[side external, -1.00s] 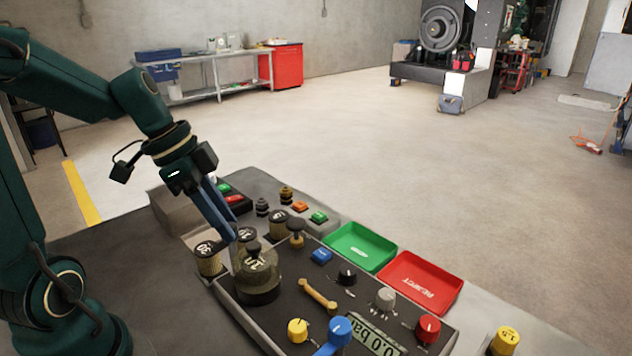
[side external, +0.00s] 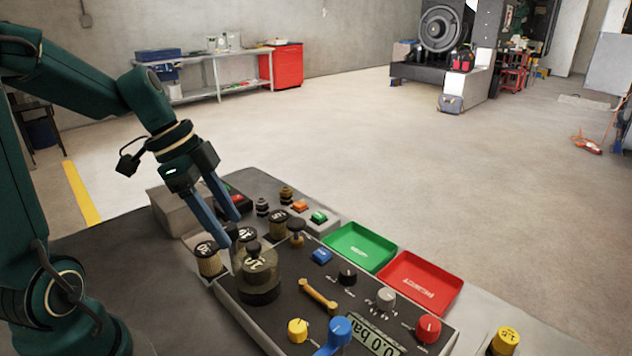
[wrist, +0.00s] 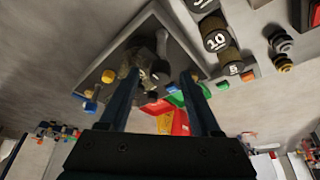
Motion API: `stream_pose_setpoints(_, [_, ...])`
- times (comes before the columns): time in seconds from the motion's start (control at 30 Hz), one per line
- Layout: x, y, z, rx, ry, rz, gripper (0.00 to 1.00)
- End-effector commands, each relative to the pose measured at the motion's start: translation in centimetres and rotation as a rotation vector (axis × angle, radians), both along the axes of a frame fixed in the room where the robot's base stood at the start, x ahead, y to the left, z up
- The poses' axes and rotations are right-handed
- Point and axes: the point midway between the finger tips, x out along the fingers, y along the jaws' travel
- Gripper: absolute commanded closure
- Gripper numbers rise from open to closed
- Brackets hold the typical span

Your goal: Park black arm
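My arm in the side external view is dark green with a blackish wrist, and I see no separate black arm. My gripper (side external: 233,230) points down over the left end of the control panel (side external: 240,312). Its two blue-grey fingers are apart, with nothing seen held between them. The fingertips are close to the labelled brass-and-black weights, such as the left weight (side external: 208,262), and behind the large knobbed weight (side external: 258,280). Whether they touch any weight cannot be told. In the wrist view the gripper (wrist: 158,76) also shows open, with the panel beyond the fingers.
A green tray (side external: 358,268) and a red tray (side external: 440,305) lie beside the panel. The panel carries a tan lever (side external: 318,296), a blue lever (side external: 338,332) and several coloured knobs. A grey box (side external: 172,210) stands behind.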

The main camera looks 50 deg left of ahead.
Motion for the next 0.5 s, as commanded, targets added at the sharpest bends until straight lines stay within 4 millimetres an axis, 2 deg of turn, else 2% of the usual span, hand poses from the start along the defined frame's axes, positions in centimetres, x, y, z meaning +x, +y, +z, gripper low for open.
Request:
stream_pose_setpoints(0.3, [0.0, 0.0, 0.2, -0.001, -0.002, 0.002, 0.36])
stream_pose_setpoints(0.5, [-0.5, 0.7, 2.1, 0.002, -0.005, 0.003, 0.36])
